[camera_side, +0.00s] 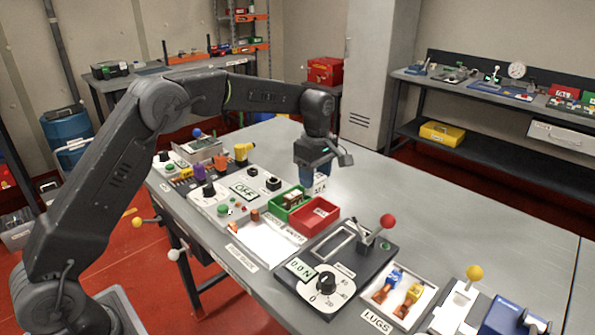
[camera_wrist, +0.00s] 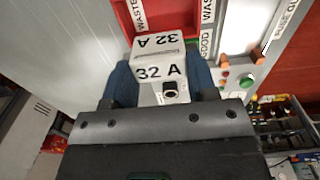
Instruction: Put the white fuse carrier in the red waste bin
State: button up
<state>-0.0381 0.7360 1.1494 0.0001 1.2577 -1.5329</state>
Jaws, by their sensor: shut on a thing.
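The white fuse carrier (camera_wrist: 158,54), marked 32 A, is between the blue fingers of my gripper (camera_wrist: 163,78) in the wrist view. My gripper is shut on it. In the side view my gripper (camera_side: 317,180) is above the table with the carrier (camera_side: 321,183) at its fingertips, mostly hidden by the fingers. The red waste bin (camera_side: 311,216) stands on the table just in front of and below the gripper. Its red interior also shows at the top of the wrist view (camera_wrist: 124,17), beside the WASTE label, beyond the carrier. The carrier appears apart from the bin.
A green bin (camera_side: 279,213) with a few items in it adjoins the red bin on the left. A white tray (camera_side: 266,243) lies in front. A panel with a red-knobbed lever (camera_side: 387,221) stands to the right. The table behind the bins is clear.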

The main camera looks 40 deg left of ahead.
dwell(0.3)
jog(key=shift+f, duration=4.3)
jog(key=shift+f, duration=0.2)
jog(key=o, duration=1.1)
jog(key=shift+c, duration=0.2)
notch_tip(320, 180, up, 12)
jog(key=shift+r, duration=0.9)
